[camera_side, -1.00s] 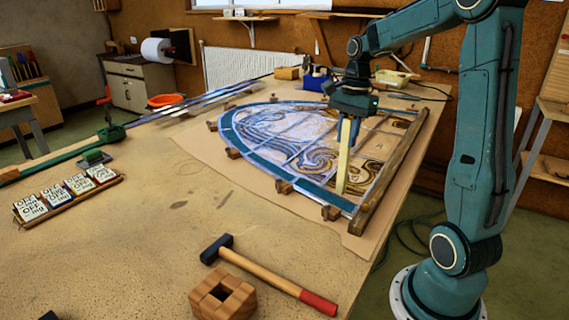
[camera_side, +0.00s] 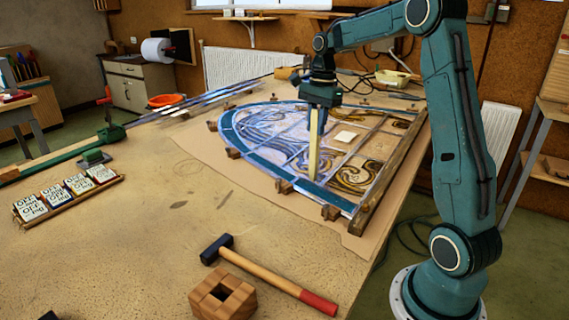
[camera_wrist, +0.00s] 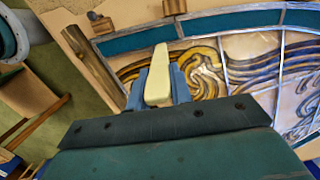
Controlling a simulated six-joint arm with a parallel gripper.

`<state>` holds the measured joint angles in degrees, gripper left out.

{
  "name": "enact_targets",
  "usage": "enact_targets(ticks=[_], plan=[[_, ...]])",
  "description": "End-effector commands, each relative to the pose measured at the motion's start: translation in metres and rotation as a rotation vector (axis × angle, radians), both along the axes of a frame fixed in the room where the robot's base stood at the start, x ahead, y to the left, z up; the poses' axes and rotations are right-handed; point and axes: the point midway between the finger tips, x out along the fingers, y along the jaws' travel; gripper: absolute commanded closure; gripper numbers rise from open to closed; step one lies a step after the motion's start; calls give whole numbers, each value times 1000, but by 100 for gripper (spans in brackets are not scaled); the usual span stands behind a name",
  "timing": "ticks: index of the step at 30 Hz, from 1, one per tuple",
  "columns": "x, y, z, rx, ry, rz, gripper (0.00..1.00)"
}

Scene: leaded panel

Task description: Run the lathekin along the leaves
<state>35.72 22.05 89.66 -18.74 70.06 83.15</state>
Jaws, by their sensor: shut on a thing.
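The leaded panel (camera_side: 283,147) lies flat on the bench, an arched shape with a blue-green border, swirled glass and grey lead lines. My gripper (camera_side: 320,108) is over the panel, shut on the pale, upright lathekin (camera_side: 314,152). The lathekin's lower end is at the near part of the panel, by a lead line; I cannot tell whether it touches. In the wrist view the lathekin (camera_wrist: 158,76) sticks out between the blue fingers of my gripper (camera_wrist: 160,85), its tip over the panel (camera_wrist: 207,50).
Wooden blocks (camera_side: 284,187) and a wooden batten (camera_side: 385,180) edge the panel. A hammer (camera_side: 268,276), a hollow wooden block (camera_side: 222,295) and a rack of labelled cards (camera_side: 68,197) are on the bench.

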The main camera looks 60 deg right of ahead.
Motion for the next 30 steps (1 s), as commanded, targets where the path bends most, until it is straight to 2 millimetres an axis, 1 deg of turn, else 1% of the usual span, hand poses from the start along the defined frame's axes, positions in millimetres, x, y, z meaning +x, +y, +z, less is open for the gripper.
enact_targets(ticks=[6, 15, 30], plan=[[22, -4, 0, 0, 0, 2, 100], [43, -8, 0, 0, 0, 1, 100], [44, -8, -4, 0, 0, 1, 100]])
